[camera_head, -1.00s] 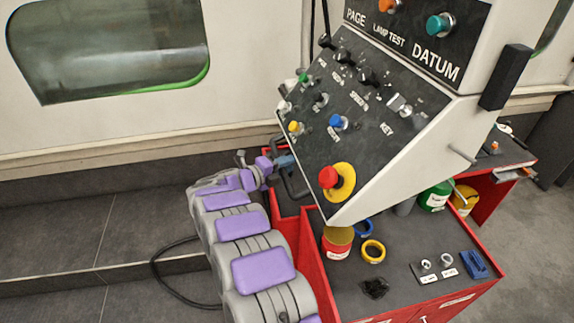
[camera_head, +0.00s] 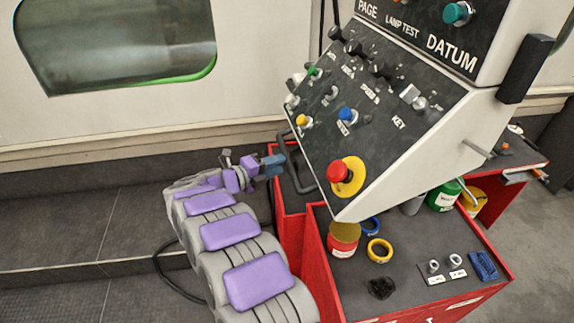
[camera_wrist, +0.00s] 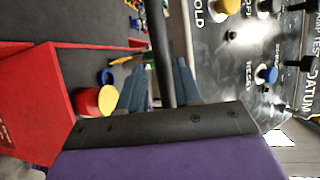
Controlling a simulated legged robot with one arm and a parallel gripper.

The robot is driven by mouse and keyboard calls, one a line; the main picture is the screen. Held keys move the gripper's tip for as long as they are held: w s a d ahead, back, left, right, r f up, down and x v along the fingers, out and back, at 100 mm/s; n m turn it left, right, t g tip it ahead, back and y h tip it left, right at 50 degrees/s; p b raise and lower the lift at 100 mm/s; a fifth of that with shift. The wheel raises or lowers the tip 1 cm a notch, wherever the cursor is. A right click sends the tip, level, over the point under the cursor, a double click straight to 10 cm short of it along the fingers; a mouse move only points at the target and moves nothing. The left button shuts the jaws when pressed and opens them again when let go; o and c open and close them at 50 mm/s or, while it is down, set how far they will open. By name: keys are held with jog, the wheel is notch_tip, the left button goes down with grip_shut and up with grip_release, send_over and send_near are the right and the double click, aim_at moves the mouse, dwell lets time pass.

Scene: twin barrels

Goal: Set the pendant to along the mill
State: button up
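The pendant (camera_head: 385,125) is a tilted control box with a dark panel, knobs and a red stop button on yellow. A dark bar handle (camera_head: 288,165) juts from its left edge. My gripper (camera_head: 273,165) is at this handle, at the lower left of the panel. In the wrist view, my gripper's (camera_wrist: 158,85) two blue fingers stand apart, with the dark handle bar (camera_wrist: 160,45) running between them; whether either finger touches it is unclear. The mill appears to be the large pale machine (camera_head: 130,115) with a dark window behind.
A red cart (camera_head: 420,305) stands below the pendant, carrying a red-and-yellow can (camera_head: 343,240), tape rings and small parts. It also shows in the wrist view (camera_wrist: 30,100). A dark step (camera_head: 60,250) runs along the machine's base. Grey floor is clear at right.

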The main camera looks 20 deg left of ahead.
jog(key=b+v, duration=0.1)
jog(key=v, duration=1)
jog(key=shift+w+a+b, duration=0.15)
jog(key=shift+w+b, duration=0.05)
jog(key=shift+b, duration=0.1)
jog(key=shift+f, duration=0.1)
